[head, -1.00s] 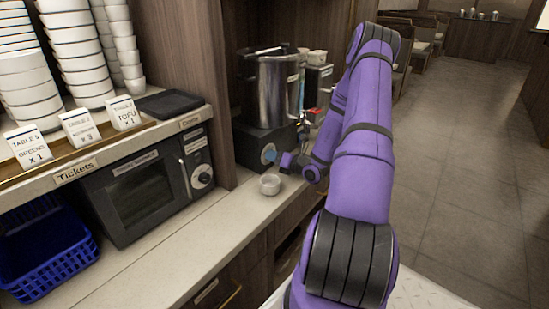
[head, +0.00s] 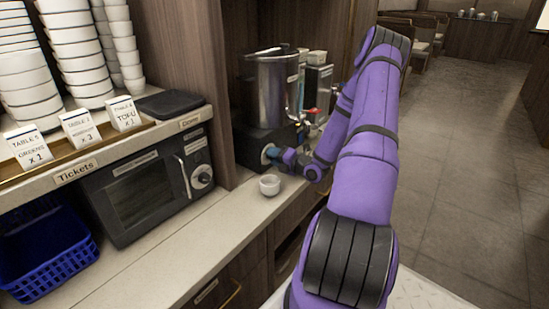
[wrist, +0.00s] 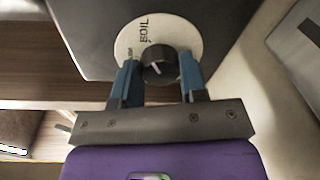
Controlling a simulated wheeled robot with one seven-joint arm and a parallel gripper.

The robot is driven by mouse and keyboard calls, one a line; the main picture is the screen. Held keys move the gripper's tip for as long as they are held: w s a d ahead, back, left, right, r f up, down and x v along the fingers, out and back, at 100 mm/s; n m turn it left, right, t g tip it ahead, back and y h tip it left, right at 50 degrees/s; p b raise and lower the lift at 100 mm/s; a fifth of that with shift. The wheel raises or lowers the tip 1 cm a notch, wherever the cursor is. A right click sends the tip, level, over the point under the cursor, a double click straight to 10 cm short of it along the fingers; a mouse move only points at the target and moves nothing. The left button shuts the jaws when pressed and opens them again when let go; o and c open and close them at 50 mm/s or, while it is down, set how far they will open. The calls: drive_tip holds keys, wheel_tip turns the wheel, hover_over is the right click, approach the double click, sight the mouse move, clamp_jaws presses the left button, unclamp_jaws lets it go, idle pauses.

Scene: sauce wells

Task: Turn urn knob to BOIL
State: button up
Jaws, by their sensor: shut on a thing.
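The urn (head: 268,88) is a tall steel cylinder on a black base at the back of the counter. In the wrist view its black knob (wrist: 159,64) sits on a round pale dial (wrist: 181,35) with the word BOIL printed on it. A light pointer mark shows on the knob. My gripper (wrist: 158,72) has its two blue fingers shut on the knob, one on each side. In the head view my gripper (head: 273,153) is at the front of the urn's base, and the dial is mostly hidden there.
A small white cup (head: 269,185) stands on the counter just in front of my gripper. A microwave (head: 140,190) is to the left. A red-handled tap (head: 312,111) and other dispensers stand right of the urn. Counter left of the cup is clear.

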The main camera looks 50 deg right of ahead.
drive_tip(key=shift+f, duration=0.1)
drive_tip(key=o, duration=0.9)
drive_tip(key=shift+o, duration=0.2)
drive_tip(key=shift+s, duration=0.1)
drive_tip(key=s, duration=0.7)
drive_tip(key=s+d+r, duration=0.1)
drive_tip(key=s, duration=0.2)
drive_tip(key=shift+s+d, duration=0.1)
drive_tip(key=shift+s, duration=0.2)
